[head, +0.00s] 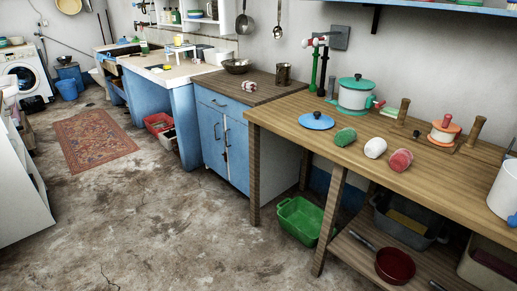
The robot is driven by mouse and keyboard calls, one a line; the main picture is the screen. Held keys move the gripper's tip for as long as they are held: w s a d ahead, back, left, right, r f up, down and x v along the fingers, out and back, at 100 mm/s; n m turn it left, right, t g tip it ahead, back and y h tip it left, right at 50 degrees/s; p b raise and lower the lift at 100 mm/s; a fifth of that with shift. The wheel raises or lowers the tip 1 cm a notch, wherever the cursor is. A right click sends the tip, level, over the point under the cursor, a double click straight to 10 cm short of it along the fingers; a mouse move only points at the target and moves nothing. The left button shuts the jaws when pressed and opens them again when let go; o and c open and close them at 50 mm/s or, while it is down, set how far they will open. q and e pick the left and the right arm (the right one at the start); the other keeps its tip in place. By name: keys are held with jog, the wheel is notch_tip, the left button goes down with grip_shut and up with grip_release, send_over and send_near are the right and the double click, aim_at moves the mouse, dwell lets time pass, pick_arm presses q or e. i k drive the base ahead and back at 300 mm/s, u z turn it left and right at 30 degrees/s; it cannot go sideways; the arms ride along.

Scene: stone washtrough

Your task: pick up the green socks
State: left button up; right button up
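A small green rolled bundle (345,136), which looks like rolled-up green socks, lies on the wooden table (290,128). It is right of a blue lid (316,121) and left of a white bundle (375,147) of similar shape. A red bundle (400,160) lies further right in the same row. The bundles are apart from each other. Neither of my grippers is in view.
A green-lidded pot (355,94) and wooden posts stand behind the bundles. A white container (504,190) stands at the table's right end. A green tub (299,221) sits on the floor by the table leg. The floor in front is clear.

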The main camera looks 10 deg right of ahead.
aim_at(344, 137)
jog(key=u, duration=0.65)
jog(key=i, duration=2.6)
jog(key=z, duration=1.8)
jog(key=i, duration=0.75)
jog(key=z, duration=0.8)
